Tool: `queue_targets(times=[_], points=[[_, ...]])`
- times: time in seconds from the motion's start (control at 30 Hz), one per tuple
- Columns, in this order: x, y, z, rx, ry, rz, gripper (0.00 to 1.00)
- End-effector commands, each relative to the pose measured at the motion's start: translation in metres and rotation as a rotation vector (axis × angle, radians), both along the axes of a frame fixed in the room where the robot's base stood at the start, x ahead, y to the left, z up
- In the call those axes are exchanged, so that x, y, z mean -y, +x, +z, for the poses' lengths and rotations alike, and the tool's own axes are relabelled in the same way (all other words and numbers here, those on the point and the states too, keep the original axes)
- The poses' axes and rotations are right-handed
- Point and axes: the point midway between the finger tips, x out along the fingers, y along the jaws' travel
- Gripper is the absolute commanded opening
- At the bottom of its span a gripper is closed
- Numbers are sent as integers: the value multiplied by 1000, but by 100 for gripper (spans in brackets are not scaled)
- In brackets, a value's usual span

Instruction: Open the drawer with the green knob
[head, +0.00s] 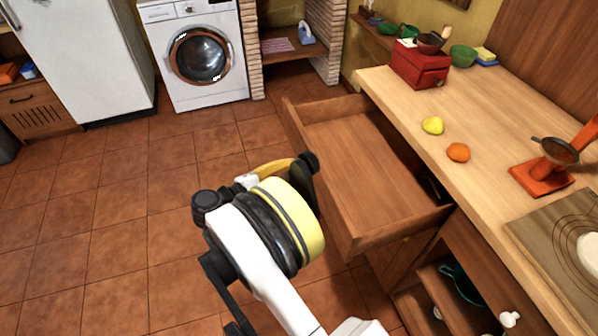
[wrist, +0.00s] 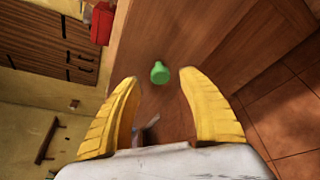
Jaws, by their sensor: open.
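The knob is just beyond and between my open yellow fingertips, with a gap visible on both sides. My gripper (head: 287,172) is just outside the drawer front in the head view; it also shows in the wrist view (wrist: 159,84). The knob is hidden in the head view. My gripper holds nothing.
The tiled floor (head: 130,215) at left is clear.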

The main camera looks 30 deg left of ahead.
Motion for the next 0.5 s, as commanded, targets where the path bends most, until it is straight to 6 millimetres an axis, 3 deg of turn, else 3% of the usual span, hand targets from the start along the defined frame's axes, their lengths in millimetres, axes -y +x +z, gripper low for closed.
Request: queue_targets(times=[0.2, 0.5], points=[[-19, -46, 11, 0, 0, 4, 49], [-30, -75, 19, 0, 0, 1, 49]])
